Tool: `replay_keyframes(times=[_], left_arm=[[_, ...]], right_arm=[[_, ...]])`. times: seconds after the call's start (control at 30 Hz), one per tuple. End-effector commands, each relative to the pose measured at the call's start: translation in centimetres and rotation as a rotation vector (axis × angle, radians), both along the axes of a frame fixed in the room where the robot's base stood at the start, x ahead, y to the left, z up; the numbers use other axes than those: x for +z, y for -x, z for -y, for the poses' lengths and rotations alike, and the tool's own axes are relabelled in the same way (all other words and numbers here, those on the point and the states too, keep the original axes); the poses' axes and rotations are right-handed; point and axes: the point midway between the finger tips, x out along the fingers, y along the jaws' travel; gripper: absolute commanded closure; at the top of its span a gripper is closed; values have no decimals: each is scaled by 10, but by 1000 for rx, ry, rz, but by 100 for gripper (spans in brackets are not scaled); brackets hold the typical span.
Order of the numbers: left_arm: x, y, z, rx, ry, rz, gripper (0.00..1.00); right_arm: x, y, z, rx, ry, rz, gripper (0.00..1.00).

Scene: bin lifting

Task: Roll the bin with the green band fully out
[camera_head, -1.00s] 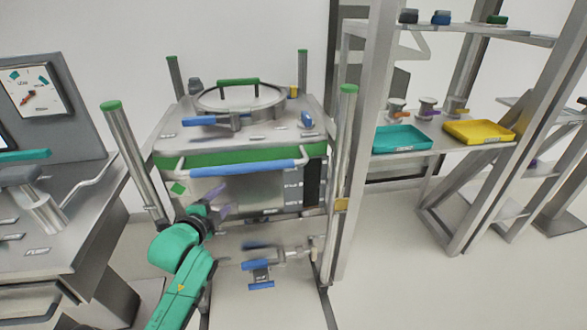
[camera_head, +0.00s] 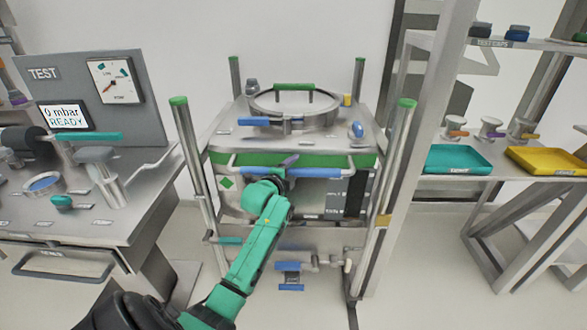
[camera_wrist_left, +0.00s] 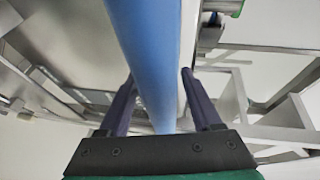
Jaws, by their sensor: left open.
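The steel bin (camera_head: 235,190) with the green band (camera_head: 230,159) stands upright between posts with green caps. Its front push bar has a blue grip (camera_head: 325,173). My left gripper (camera_head: 288,163) is at this bar, left of its middle, its arm partly hiding the bin's front. In the left wrist view, the blue grip (camera_wrist_left: 145,40) runs between the two purple fingers of the left gripper (camera_wrist_left: 158,75). The fingers are spread, with a gap visible beside the bar. I cannot tell whether either finger touches it. My right gripper is not in view.
A test bench (camera_head: 90,215) with a gauge panel stands at the left. A shelf rack (camera_head: 440,110) with a teal tray (camera_head: 458,160) and a yellow tray (camera_head: 545,161) stands at the right. Steel posts (camera_head: 190,150) flank the bin closely. Some floor shows in front.

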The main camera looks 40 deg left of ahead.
Motion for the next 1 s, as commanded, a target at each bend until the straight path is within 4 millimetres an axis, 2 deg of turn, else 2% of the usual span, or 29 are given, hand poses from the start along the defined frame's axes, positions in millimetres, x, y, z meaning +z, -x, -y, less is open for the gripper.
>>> replay_keyframes(times=[0.1,0.13,0.2,0.27,0.3,1.0], left_arm=[[0,0,0,0,0,0,34],[0,0,0,0,0,0,42],[0,0,0,0,0,0,69],[0,0,0,0,0,0,92],[0,0,0,0,0,0,100],[-1,1,0,0,0,-1,100]], right_arm=[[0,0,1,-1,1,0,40],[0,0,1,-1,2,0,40],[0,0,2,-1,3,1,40],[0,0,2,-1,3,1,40],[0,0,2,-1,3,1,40],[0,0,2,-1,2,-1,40]])
